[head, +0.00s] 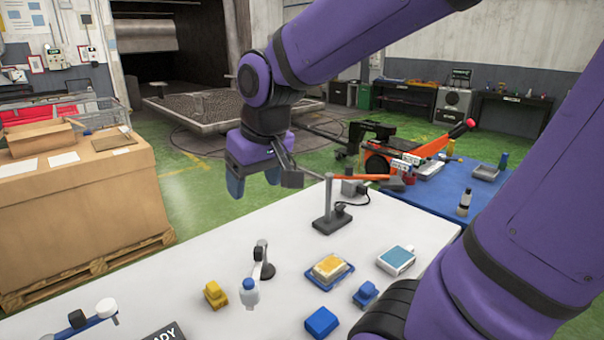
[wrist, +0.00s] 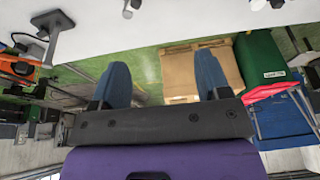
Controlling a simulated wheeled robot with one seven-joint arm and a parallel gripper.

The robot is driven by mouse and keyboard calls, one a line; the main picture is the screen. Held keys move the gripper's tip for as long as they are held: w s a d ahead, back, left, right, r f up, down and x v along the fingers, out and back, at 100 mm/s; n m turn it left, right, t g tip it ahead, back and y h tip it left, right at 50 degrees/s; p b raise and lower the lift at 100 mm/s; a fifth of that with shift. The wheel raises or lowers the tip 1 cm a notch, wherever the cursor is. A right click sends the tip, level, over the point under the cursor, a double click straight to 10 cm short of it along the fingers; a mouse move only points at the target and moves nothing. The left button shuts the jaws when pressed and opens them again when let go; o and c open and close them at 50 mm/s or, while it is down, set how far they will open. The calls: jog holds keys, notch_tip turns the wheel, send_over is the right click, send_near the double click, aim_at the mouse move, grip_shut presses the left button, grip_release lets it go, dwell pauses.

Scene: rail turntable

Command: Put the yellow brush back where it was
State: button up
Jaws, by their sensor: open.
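A small blocky yellow thing with a raised top, which I take for the yellow brush (head: 215,294), sits on the white table (head: 160,276) in the head view. A blue piece of similar shape (head: 365,294) stands to its right. My gripper (head: 254,182) is open and empty, in the air beyond the table's far edge and well away from the yellow brush. In the wrist view my gripper's two blue fingers (wrist: 163,82) are apart with nothing between them. I cannot make out the yellow brush in the wrist view.
A blue tray with a yellow block (head: 328,268), a blue block (head: 321,322), a white-and-blue box (head: 396,260), a blue-capped bottle (head: 249,291) and a black stand (head: 330,215) share the table. A cardboard-covered crate (head: 80,200) stands left; green floor lies between.

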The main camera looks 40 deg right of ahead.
jog(key=s+d+r+t, duration=0.1)
jog(key=s+r, duration=0.3)
jog(key=s, duration=0.6)
jog(key=shift+s+d+t, duration=0.2)
jog(key=shift+t, duration=0.1)
dwell(0.6)
